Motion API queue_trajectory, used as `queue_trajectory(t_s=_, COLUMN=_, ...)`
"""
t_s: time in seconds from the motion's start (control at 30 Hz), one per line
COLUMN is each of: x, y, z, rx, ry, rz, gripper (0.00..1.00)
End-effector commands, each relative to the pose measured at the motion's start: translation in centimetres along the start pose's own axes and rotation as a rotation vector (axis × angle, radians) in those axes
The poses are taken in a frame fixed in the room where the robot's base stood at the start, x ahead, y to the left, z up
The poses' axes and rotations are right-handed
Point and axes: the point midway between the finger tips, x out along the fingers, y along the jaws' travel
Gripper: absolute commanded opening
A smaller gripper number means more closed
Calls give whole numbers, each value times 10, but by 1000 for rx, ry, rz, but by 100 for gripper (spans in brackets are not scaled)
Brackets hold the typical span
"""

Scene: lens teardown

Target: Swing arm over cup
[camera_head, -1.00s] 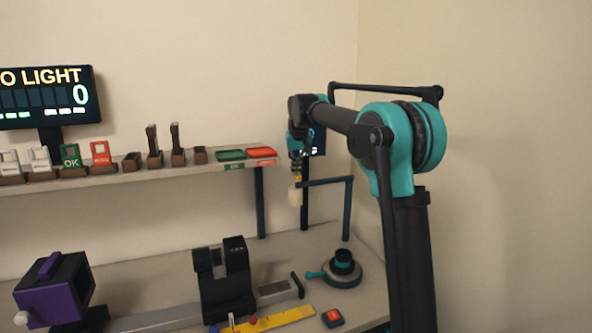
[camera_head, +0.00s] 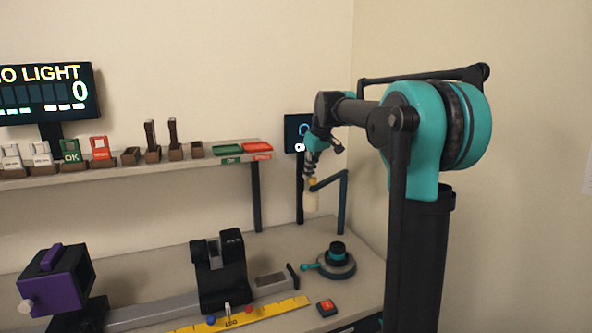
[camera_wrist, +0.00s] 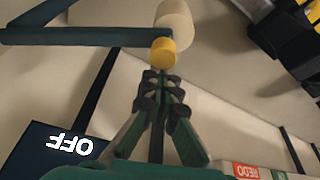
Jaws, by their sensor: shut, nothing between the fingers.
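The swing arm (camera_head: 329,180) is a dark teal bar on a post at the back right of the bench. Its free end carries a cream cylinder (camera_head: 311,202) with a yellow knob. The wrist view shows the bar (camera_wrist: 85,37), the cream cylinder (camera_wrist: 176,22) and the yellow knob (camera_wrist: 163,51). My gripper (camera_wrist: 160,76) is shut and empty, its fingertips right at the knob; I cannot tell whether they touch. The cup (camera_head: 337,250), dark with a teal band, sits on a round grey base, lower and to the right of the cylinder.
A dark screen (camera_wrist: 58,150) reading OFF stands behind my gripper. A shelf (camera_head: 110,172) with green and red trays is to the left. A black holder (camera_head: 220,275) on a rail, a yellow ruler (camera_head: 270,312) and a red button (camera_head: 327,307) lie in front.

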Motion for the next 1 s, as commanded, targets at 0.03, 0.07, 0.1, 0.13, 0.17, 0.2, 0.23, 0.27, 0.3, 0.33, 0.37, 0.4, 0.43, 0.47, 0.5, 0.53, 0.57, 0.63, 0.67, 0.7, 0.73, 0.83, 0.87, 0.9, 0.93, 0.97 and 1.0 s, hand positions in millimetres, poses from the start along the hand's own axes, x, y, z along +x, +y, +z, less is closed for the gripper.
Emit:
queue_trajectory(t_s=0.03, x=-4, y=2, z=11, rx=-37, ry=-1, rz=-14, gripper=0)
queue_trajectory(t_s=0.07, x=-6, y=4, z=17, rx=-62, ry=0, rz=-23, gripper=0)
queue_trajectory(t_s=0.1, x=-9, y=5, z=24, rx=-97, ry=0, rz=-35, gripper=0)
queue_trajectory(t_s=0.13, x=-11, y=6, z=30, rx=-121, ry=0, rz=-44, gripper=0)
queue_trajectory(t_s=0.17, x=-12, y=8, z=35, rx=-145, ry=-1, rz=-53, gripper=0)
queue_trajectory(t_s=0.2, x=-15, y=10, z=41, rx=-178, ry=-1, rz=-63, gripper=0)
queue_trajectory(t_s=0.23, x=-16, y=12, z=46, rx=-200, ry=0, rz=-71, gripper=0)
queue_trajectory(t_s=0.27, x=-18, y=13, z=50, rx=-223, ry=0, rz=-80, gripper=0)
queue_trajectory(t_s=0.3, x=-20, y=15, z=56, rx=-236, ry=0, rz=-83, gripper=0)
queue_trajectory(t_s=0.33, x=-21, y=17, z=60, rx=-233, ry=0, rz=-82, gripper=0)
queue_trajectory(t_s=0.37, x=-23, y=18, z=64, rx=-232, ry=-1, rz=-82, gripper=0)
queue_trajectory(t_s=0.4, x=-24, y=20, z=68, rx=-233, ry=-1, rz=-82, gripper=0)
queue_trajectory(t_s=0.43, x=-25, y=22, z=72, rx=-233, ry=-1, rz=-82, gripper=0)
queue_trajectory(t_s=0.47, x=-26, y=24, z=75, rx=-233, ry=-1, rz=-81, gripper=0)
queue_trajectory(t_s=0.5, x=-28, y=26, z=78, rx=-232, ry=-1, rz=-81, gripper=0)
queue_trajectory(t_s=0.53, x=-28, y=27, z=81, rx=-232, ry=-1, rz=-82, gripper=0)
queue_trajectory(t_s=0.57, x=-29, y=29, z=83, rx=-233, ry=-1, rz=-82, gripper=0)
queue_trajectory(t_s=0.63, x=-31, y=31, z=88, rx=-233, ry=-1, rz=-82, gripper=0)
queue_trajectory(t_s=0.67, x=-32, y=33, z=89, rx=-233, ry=-1, rz=-82, gripper=0)
queue_trajectory(t_s=0.7, x=-32, y=34, z=91, rx=-232, ry=-1, rz=-82, gripper=0)
queue_trajectory(t_s=0.73, x=-32, y=35, z=92, rx=-232, ry=-1, rz=-82, gripper=0)
queue_trajectory(t_s=0.83, x=-34, y=37, z=96, rx=-232, ry=-3, rz=-81, gripper=0)
queue_trajectory(t_s=0.87, x=-34, y=37, z=96, rx=-232, ry=-3, rz=-81, gripper=0)
queue_trajectory(t_s=0.9, x=-34, y=38, z=97, rx=-232, ry=-4, rz=-81, gripper=0)
queue_trajectory(t_s=0.93, x=-34, y=38, z=98, rx=-232, ry=-5, rz=-81, gripper=0)
queue_trajectory(t_s=0.97, x=-34, y=39, z=98, rx=-232, ry=-6, rz=-80, gripper=0)
queue_trajectory(t_s=1.0, x=-34, y=39, z=99, rx=-232, ry=-7, rz=-80, gripper=0)
